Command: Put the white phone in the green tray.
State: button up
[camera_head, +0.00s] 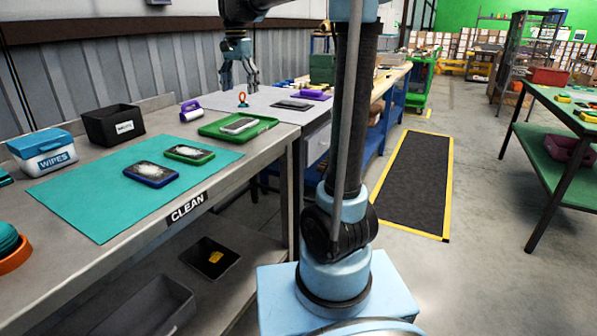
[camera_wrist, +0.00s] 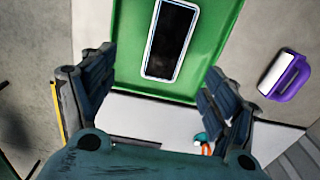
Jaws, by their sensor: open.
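The green tray (camera_head: 208,132) lies on the bench, past the teal mat. The white phone (camera_head: 239,125) lies inside it, flat and face up. In the wrist view the phone shows a dark screen and white rim (camera_wrist: 170,40) within the green tray (camera_wrist: 215,25). My gripper (camera_head: 240,86) is open and empty, raised above the far side of the tray. Its two fingers (camera_wrist: 158,65) are spread wide in the wrist view, and nothing is between them.
A blue-edged phone (camera_head: 151,174) and a green-edged phone (camera_head: 190,153) lie on the teal mat (camera_head: 95,200). A wipes box (camera_head: 43,150), a black bin (camera_head: 113,125) and a purple-and-white item (camera_head: 190,111) stand behind. A dark phone-like item (camera_head: 292,105) lies on the grey surface beyond.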

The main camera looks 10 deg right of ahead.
jog(key=s+d+f+n+t, duration=0.1)
jog(key=s+d+f+n, duration=0.1)
jog(key=s+d+f, duration=0.45)
jog(key=s+d+f+n, duration=0.2)
jog(key=s+d+f, duration=0.1)
jog(key=s+d, duration=0.6)
jog(key=s+d+f+n, duration=0.1)
jog(key=s+d+f, duration=0.1)
jog(key=s+f, duration=0.6)
jog(key=s+d+f+n+t, duration=0.1)
jog(key=s+d+f+n, duration=0.1)
jog(key=s+f, duration=0.6)
jog(key=shift+d+f+n, duration=0.3)
jog(key=shift+d+f, duration=0.25)
jog(key=shift+f, duration=0.35)
jog(key=shift+s, duration=0.15)
